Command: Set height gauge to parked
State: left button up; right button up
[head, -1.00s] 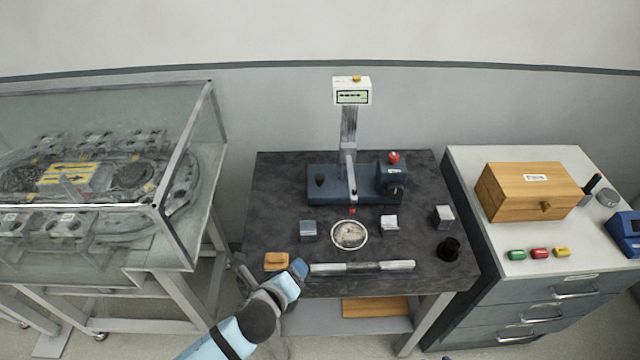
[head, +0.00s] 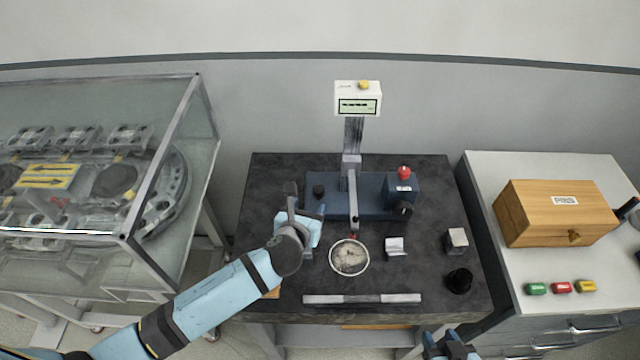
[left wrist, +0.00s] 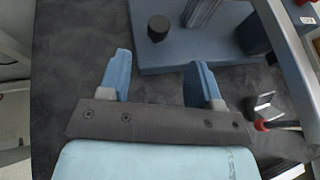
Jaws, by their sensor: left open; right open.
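The height gauge has a blue base (head: 336,204), a grey column (head: 353,140), a white display head (head: 358,98) and an arm with a red tip (head: 353,234) above a round pale disc (head: 349,257). A black knob (head: 318,191) is at the base's left, also in the left wrist view (left wrist: 158,28). A red knob (head: 404,173) tops the block at its right. My left gripper (left wrist: 159,66) is open and empty, just in front of the base and below the black knob. My right gripper (head: 449,345) is open at the bottom edge, mostly cut off.
On the dark table (head: 270,185) are small metal blocks (head: 456,240), a black cylinder (head: 459,281) and a long grey bar (head: 362,299). A glass-cased track (head: 90,190) stands left. A drawer cabinet (head: 490,185) with a wooden box (head: 555,213) stands right.

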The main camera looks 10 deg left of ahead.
aim_at(318, 190)
pick_arm(q)
jog(key=x, duration=1.1)
jog(key=shift+s+a, duration=0.1)
grip_shut()
jog(key=w+d, duration=0.1)
jog(key=d, duration=0.8)
jog(key=w+d+b, duration=0.1)
jog(key=d, duration=0.3)
jog(key=shift+w+d, duration=0.35)
jog(key=shift+d, duration=0.3)
jog(key=shift+r, duration=0.1)
